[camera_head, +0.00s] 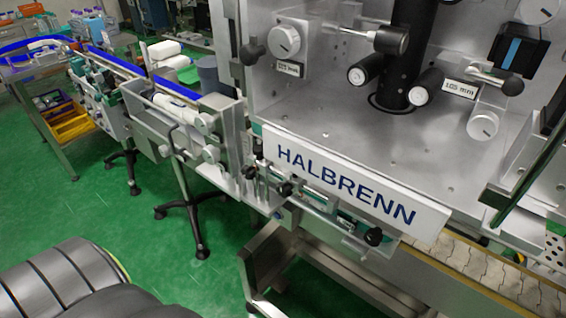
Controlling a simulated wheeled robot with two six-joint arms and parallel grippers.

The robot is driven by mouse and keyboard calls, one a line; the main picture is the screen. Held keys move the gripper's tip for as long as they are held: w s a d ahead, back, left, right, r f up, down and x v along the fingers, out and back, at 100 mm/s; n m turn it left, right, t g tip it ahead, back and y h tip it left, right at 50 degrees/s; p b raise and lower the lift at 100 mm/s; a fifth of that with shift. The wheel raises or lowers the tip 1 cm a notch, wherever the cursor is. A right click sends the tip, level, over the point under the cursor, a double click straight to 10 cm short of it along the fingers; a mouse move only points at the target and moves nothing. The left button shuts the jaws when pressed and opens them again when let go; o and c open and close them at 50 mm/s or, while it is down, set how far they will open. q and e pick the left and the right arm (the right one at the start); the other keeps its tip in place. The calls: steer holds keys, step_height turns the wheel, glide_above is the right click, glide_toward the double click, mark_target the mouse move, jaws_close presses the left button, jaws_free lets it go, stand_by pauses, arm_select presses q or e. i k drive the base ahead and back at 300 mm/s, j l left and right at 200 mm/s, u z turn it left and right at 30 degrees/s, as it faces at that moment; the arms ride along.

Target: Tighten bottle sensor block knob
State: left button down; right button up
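Below the white HALBRENN panel (350,185), a metal bracket and rail assembly (325,209) runs along the machine's front edge. It carries small black knobs: one at its left end (249,172), one near the middle (285,188) and one toward the right (373,236). I cannot tell which of them belongs to the bottle sensor block, or how tight any of them is. Neither of my grippers shows in the head view.
A conveyor (490,268) runs along the lower right. A metal frame (300,265) stands below the rail. Larger black knobs (253,50) and rollers (366,70) sit on the machine above.

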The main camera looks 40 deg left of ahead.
mark_target(248, 172)
steer(key=u, duration=1.35)
